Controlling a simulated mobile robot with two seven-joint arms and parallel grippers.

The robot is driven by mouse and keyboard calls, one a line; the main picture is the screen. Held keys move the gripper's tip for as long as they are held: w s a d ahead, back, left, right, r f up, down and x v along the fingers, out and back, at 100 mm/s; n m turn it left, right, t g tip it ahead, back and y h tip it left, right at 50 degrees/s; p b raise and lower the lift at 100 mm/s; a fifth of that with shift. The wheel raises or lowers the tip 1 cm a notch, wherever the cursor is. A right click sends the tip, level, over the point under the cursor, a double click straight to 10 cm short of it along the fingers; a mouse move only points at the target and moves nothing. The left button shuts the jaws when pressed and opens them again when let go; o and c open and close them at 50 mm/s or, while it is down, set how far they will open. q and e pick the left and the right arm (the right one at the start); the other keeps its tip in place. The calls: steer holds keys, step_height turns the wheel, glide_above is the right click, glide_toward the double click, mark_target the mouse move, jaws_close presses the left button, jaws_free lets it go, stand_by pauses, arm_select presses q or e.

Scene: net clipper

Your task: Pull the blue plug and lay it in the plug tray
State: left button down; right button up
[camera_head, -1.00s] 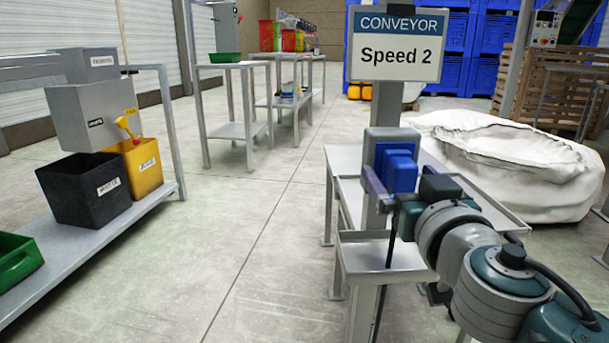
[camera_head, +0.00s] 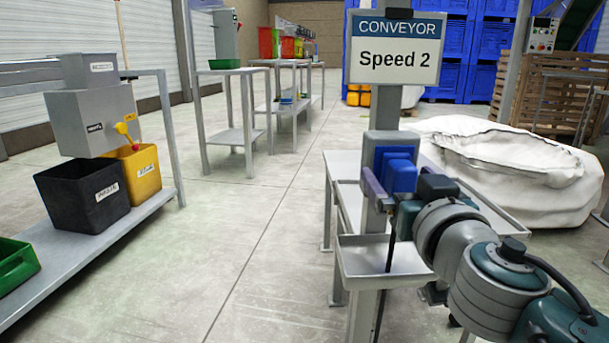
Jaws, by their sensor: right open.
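The blue plug (camera_head: 399,173) sits in its grey-blue socket box on the post below the conveyor sign. A dark cable (camera_head: 390,245) hangs down below it. My right gripper (camera_head: 379,191) is open at the plug's lower front, with its purple-grey fingers close to the plug. I cannot tell whether they touch it. A grey metal tray (camera_head: 352,262), likely the plug tray, is fixed low on the post, below the gripper, and its visible floor is empty. My left gripper is not in view.
The conveyor sign (camera_head: 394,48) stands above the socket. A grey table (camera_head: 345,163) is behind the post, and a white bulk bag (camera_head: 500,165) lies to the right. A bench with black (camera_head: 85,190) and yellow bins (camera_head: 140,172) is at left. The middle floor is clear.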

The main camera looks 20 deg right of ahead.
mark_target(406, 184)
stand_by(0.9)
jaws_close()
stand_by(0.7)
steer(key=shift+s+a, duration=0.1)
stand_by(0.3)
steer(key=shift+b+v, duration=0.35)
steer(key=shift+v, duration=2.55)
